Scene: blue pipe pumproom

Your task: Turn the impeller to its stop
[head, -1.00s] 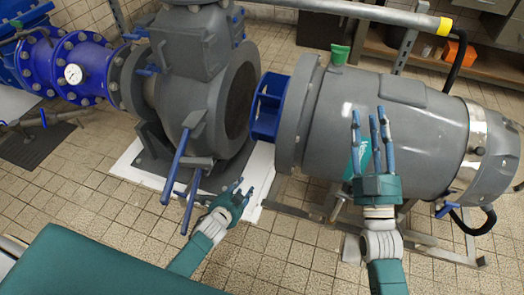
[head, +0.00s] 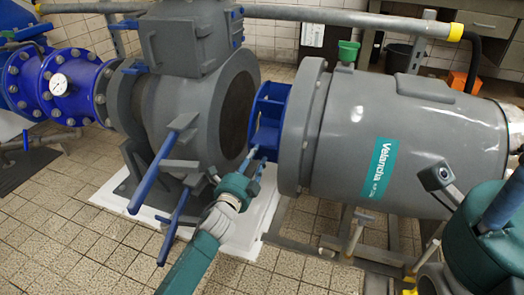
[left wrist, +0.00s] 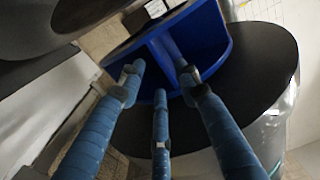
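The blue impeller (head: 268,112) shows in the gap between the grey pump casing (head: 195,110) on the left and the grey motor housing (head: 400,130) on the right. In the left wrist view its blue vanes and curved rim (left wrist: 195,45) fill the top middle. My left gripper (head: 262,158) is at the impeller's lower edge. In the left wrist view its three blue fingers (left wrist: 158,85) are spread and reach to the vanes; I cannot tell whether they touch. My right gripper (head: 490,215) is at the right edge, partly cut off, in front of the motor housing.
Blue levers (head: 152,180) stick out from the pump casing, left of my left arm. A grey rail (head: 350,18) runs behind. A metal frame (head: 350,235) stands under the motor housing. Tiled floor lies in front.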

